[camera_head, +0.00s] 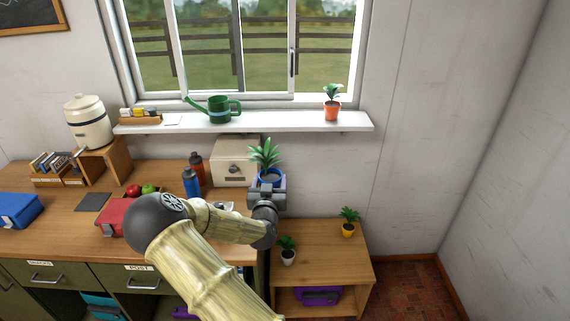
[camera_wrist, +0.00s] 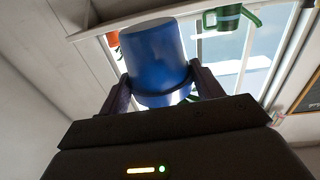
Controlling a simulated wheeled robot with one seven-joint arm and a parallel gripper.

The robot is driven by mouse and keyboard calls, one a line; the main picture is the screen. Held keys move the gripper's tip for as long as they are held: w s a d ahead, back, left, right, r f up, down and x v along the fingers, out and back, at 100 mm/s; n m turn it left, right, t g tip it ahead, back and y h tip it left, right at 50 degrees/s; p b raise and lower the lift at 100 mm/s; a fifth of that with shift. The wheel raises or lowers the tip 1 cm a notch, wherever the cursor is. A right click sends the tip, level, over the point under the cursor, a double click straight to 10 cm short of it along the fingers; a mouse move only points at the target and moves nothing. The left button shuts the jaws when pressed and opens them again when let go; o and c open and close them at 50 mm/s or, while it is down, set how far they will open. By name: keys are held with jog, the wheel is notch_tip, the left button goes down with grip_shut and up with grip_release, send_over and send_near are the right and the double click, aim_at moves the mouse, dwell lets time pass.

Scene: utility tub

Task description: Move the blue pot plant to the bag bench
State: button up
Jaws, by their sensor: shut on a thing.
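The blue pot plant (camera_head: 266,157) is a blue pot with spiky green leaves. My gripper (camera_head: 268,187) is shut on its pot and holds it upright, in front of the cream box. In the wrist view the blue pot (camera_wrist: 153,55) sits between both fingers of my gripper (camera_wrist: 163,92), and its leaves are mostly hidden. A low wooden bench (camera_head: 325,255) stands at the right of the desk with a purple bag (camera_head: 318,295) on its lower shelf; it looks like the bag bench. The held pot appears left of and above this bench.
A yellow-potted plant (camera_head: 348,222) and a white-potted plant (camera_head: 288,250) stand on the bench; its middle top is bare. A window sill (camera_head: 270,123) bears a green watering can (camera_head: 219,109) and an orange-potted plant (camera_head: 332,103). Two bottles and a cream box (camera_head: 232,168) stand on the desk.

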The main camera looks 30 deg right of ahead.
jog(key=s+a+f+n+t+y, duration=0.1)
jog(key=s+a+f+n+y, duration=0.2)
jog(key=a+f, duration=0.4)
jog(key=s+a+f+n+t+y, duration=0.1)
jog(key=s+a+f+y, duration=0.5)
jog(key=f, duration=0.7)
jog(key=shift+s+a+n, duration=0.75)
jog(key=shift+s+n, duration=0.05)
jog(key=shift+n, duration=0.1)
jog(key=shift+w+d+f, duration=0.1)
